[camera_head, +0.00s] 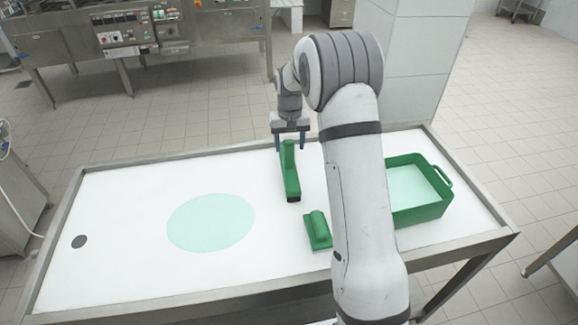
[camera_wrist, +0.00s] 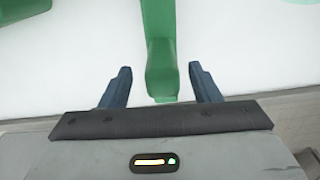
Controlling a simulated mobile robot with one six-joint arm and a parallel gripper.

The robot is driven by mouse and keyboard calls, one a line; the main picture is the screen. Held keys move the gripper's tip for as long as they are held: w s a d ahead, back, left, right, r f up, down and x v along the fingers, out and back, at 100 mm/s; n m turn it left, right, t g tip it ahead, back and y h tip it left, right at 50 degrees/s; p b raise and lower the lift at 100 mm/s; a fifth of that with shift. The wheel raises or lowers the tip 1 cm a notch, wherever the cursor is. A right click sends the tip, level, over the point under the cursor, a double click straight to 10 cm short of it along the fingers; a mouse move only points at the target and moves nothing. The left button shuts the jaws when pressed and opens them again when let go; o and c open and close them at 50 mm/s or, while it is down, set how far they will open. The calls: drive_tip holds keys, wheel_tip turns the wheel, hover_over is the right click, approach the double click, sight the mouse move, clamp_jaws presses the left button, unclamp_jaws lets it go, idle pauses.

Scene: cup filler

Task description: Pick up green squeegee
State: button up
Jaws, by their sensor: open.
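The green squeegee (camera_head: 291,176) lies on the white table, left of my arm, with a dark edge at its near end. My gripper (camera_head: 290,142) is open above its far end. In the wrist view, part of the green squeegee (camera_wrist: 161,60) runs down between the two blue fingers of my gripper (camera_wrist: 160,82), with a gap on each side. The fingers do not appear to touch it. The squeegee's near end is cut off by the top of the wrist view.
A green block with a rounded handle (camera_head: 318,230) lies on the table near the squeegee. A green bin (camera_head: 419,212) stands right, partly hidden by my arm. A pale green liquid patch (camera_head: 211,222) and a dark drain hole (camera_head: 79,241) are on the left. The table has a raised metal rim (camera_head: 180,156).

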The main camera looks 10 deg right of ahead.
sight(289, 159)
wheel_tip(289, 159, down, 3)
drive_tip(key=shift+w+a+f, duration=0.1)
drive_tip(key=shift+f, duration=0.05)
drive_tip(key=shift+c, duration=0.2)
clamp_jaws()
idle(0.4)
